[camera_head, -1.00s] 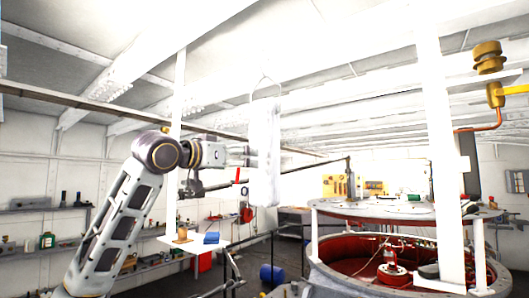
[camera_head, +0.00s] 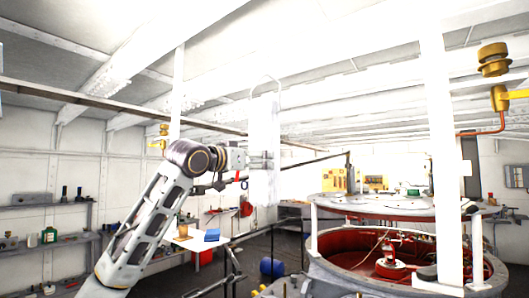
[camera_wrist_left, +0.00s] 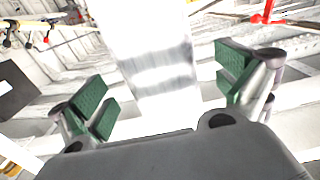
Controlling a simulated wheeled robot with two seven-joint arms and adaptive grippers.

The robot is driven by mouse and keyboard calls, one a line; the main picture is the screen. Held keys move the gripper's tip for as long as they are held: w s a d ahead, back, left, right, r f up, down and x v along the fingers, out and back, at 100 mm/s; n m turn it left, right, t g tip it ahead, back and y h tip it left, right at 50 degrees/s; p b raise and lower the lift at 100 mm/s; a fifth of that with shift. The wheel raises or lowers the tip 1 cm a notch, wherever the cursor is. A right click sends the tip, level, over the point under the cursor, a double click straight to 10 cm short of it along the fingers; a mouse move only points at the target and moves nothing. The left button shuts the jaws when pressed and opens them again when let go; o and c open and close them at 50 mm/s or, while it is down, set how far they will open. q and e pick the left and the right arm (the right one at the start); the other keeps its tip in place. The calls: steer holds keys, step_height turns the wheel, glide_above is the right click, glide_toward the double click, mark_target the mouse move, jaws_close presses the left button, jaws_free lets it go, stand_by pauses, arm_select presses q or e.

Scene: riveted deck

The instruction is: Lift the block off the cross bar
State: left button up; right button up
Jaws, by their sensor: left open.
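A long, pale, washed-out block (camera_head: 263,185) hangs upright in the middle of the head view, with a thin wire loop at its top. The cross bar it hangs from is too bright to pick out. My left gripper (camera_head: 262,161) reaches in from the left at the block's mid-height, its fingers overlapping the block's outline. In the left wrist view the gripper (camera_wrist_left: 168,88) is open, with green pads wide apart. The block (camera_wrist_left: 155,55) appears between and beyond them, with no clear contact. My right gripper is out of view.
A white post (camera_head: 441,150) stands at right beside a large round red-lined hatch (camera_head: 350,245). A brass fitting (camera_head: 493,60) hangs upper right. A small table (camera_head: 190,240) with a blue item lies below my arm. A blue drum (camera_head: 272,267) is on the floor.

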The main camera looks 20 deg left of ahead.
arm_select(q)
steer(key=shift+f+p+x, duration=0.15)
steer(key=shift+p+x, duration=0.5)
steer(key=shift+x, duration=0.65)
steer(key=shift+f+p+x, duration=0.15)
steer(key=shift+p+x, duration=0.5)
steer(key=shift+x, duration=0.65)
steer(key=c, duration=1.5)
steer(key=shift+s+r, duration=0.1)
steer(key=shift+c, duration=0.7)
steer(key=shift+r, duration=0.2)
